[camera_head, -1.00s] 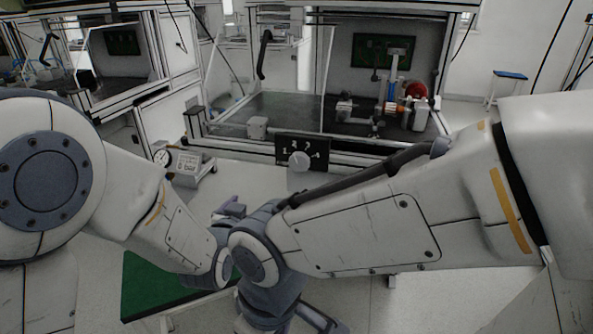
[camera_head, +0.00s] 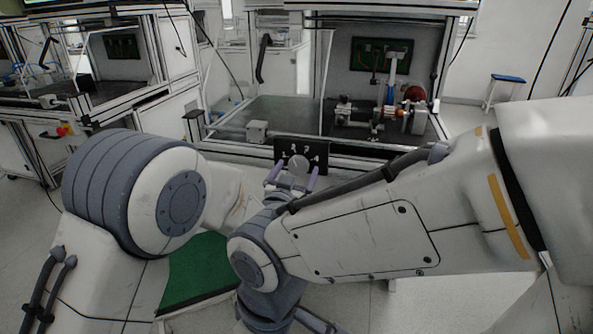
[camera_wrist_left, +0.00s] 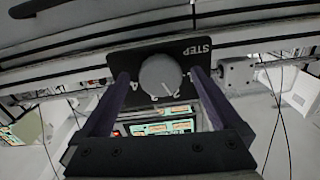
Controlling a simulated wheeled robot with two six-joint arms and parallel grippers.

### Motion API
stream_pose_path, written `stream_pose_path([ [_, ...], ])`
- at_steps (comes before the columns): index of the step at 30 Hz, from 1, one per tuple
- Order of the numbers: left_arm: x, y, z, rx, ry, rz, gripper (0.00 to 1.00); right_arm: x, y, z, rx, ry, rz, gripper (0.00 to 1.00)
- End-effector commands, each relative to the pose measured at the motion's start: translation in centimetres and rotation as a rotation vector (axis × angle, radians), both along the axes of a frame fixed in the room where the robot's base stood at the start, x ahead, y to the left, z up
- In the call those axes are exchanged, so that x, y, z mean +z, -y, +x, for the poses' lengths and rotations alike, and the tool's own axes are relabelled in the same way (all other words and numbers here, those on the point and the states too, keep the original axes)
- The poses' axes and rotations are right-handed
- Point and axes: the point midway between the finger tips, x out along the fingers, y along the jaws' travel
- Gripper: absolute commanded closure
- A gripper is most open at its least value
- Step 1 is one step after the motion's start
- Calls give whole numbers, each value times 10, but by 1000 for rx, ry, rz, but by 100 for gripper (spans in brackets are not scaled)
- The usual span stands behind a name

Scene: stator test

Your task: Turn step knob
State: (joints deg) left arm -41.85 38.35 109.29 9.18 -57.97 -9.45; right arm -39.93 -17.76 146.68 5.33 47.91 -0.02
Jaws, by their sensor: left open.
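The step knob (camera_head: 299,165) is a round light-grey dial on a black plate (camera_head: 318,150) at the front of the test bench. In the left wrist view the knob (camera_wrist_left: 161,75) shows a pointer line and digits around it, with the word STEP on the black plate (camera_wrist_left: 190,52). My left gripper (camera_head: 292,178) is open, with one finger on each side of the knob. In the left wrist view the fingers (camera_wrist_left: 160,88) stand apart from the knob's sides, with gaps visible. My right arm crosses the front, and part of its gripper (camera_head: 315,320) shows at the bottom edge.
The bench frame (camera_head: 240,145) runs behind the plate, with a small grey box (camera_head: 257,131) to its left. A motor rig (camera_head: 390,115) stands inside the bench. A green mat (camera_head: 195,270) lies below my arms.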

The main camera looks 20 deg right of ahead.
Motion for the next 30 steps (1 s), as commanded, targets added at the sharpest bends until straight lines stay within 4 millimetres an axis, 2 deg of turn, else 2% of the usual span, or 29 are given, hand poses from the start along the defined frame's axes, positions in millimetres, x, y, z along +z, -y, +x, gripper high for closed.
stream_pose_path([
  [10,0,2,4,0,0,0,1,0,0,0,0,0,0,30],
  [11,0,2,4,1,0,0,9,0,0,0,0,0,0,30],
  [15,0,2,4,1,0,0,62,0,0,0,0,0,0,30],
  [17,0,2,4,1,0,0,85,0,0,0,0,0,0,30],
  [30,-2,2,4,1,-56,-84,87,-11,0,0,0,0,0,30],
])
